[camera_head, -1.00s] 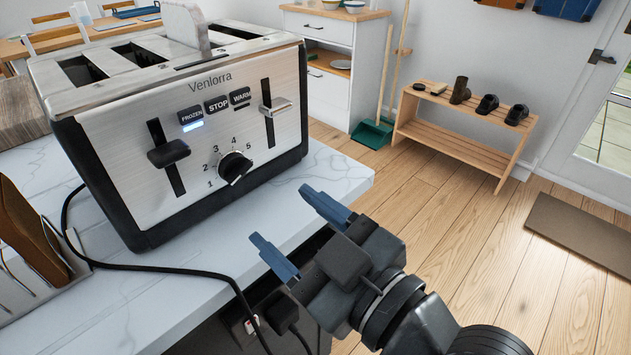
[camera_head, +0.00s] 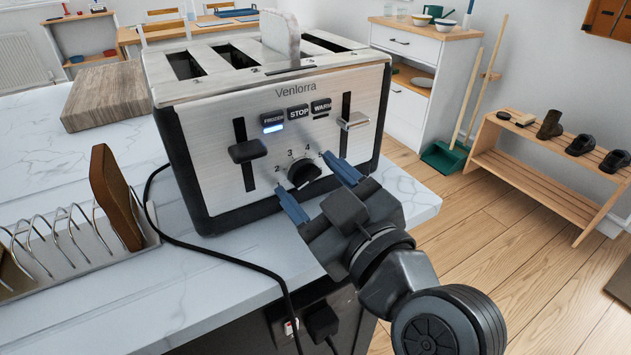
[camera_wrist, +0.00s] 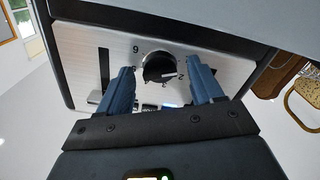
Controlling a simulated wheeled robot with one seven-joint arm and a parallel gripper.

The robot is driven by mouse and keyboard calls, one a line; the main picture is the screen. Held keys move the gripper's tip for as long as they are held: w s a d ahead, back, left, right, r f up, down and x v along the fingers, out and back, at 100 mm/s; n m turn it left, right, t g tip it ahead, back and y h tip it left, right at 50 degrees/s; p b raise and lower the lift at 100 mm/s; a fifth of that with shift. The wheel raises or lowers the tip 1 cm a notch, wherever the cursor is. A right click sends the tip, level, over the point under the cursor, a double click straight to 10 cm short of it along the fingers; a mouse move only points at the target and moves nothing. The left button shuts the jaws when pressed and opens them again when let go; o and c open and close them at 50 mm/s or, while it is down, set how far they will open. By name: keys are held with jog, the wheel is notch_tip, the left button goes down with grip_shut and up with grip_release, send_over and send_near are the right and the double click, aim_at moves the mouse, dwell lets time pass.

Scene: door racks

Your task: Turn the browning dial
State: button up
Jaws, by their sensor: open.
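The toaster (camera_head: 290,140) is silver and black, labelled Venlorra, and stands on the marble counter. Its black browning dial (camera_head: 304,172) sits low on the front panel, ringed by printed numbers. The dial also shows in the wrist view (camera_wrist: 159,68), between and beyond my fingers, with a pale pointer mark. My gripper (camera_head: 313,188) is open, its blue fingers pointing at the panel on either side of the dial. I see nothing between the fingers except the dial ahead. Whether the fingertips touch the panel or dial I cannot tell. The right-hand numbers are partly hidden by a finger.
A toast rack (camera_head: 60,240) holding brown toast stands left. A black cord (camera_head: 230,262) runs over the counter's front edge. A wooden board (camera_head: 115,95) lies behind left.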

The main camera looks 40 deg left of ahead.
jog(key=shift+c, duration=0.2)
jog(key=c, duration=1)
jog(key=shift+m, duration=0.3)
jog(key=m+p, duration=0.1)
jog(key=m, duration=0.2)
jog(key=shift+r+m, duration=0.1)
jog(key=shift+m, duration=0.3)
jog(key=m+p, duration=0.2)
jog(key=m, duration=0.2)
jog(key=shift+m, duration=0.3)
jog(key=m+p, duration=0.4)
jog(key=m, duration=0.2)
jog(key=shift+d, duration=0.1)
jog(key=shift+m+p, duration=0.65)
jog(key=shift+m, duration=0.65)
